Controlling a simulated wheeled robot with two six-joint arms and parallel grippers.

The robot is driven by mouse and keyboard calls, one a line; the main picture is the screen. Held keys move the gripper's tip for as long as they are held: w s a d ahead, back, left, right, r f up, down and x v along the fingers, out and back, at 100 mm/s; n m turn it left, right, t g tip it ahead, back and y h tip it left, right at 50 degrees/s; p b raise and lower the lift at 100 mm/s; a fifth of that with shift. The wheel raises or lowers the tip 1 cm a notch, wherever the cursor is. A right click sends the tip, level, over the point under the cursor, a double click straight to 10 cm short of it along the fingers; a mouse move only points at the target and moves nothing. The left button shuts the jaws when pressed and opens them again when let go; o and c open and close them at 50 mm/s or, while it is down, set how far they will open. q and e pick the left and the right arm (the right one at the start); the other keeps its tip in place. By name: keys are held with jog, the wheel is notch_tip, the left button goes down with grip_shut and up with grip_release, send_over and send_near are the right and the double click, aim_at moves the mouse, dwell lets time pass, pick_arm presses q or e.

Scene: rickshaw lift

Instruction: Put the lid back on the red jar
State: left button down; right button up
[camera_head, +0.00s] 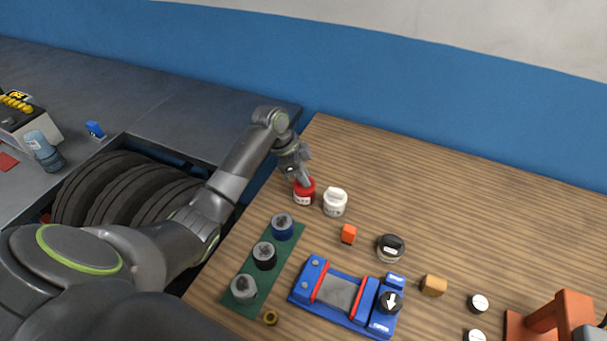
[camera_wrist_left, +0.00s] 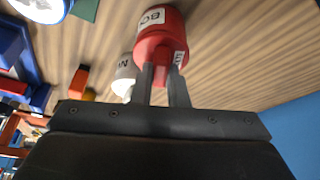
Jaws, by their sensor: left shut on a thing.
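The red jar (camera_head: 305,195) stands upright on the wooden table, near its far left corner. My left gripper (camera_head: 302,180) is directly above it, pointing down. In the left wrist view, my left gripper (camera_wrist_left: 163,82) is shut on the knob of the red lid (camera_wrist_left: 160,48), and the lid is at the mouth of the red jar (camera_wrist_left: 165,20). The lid looks in line with the jar, but I cannot tell whether it is fully seated. In the head view the gripper hides most of the lid. My right gripper is not in view.
A white jar (camera_head: 335,202) stands close to the right of the red jar. The table's far right is clear.

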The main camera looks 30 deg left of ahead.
pick_arm(q)
jog(key=shift+f+p, duration=0.1)
jog(key=shift+p, duration=0.25)
dwell(0.7)
dwell(0.4)
jog(key=c, duration=0.9)
grip_release()
jog(key=shift+o, duration=0.2)
jog(key=shift+r+p, duration=3.55)
jog(key=shift+p, duration=0.1)
grip_shut()
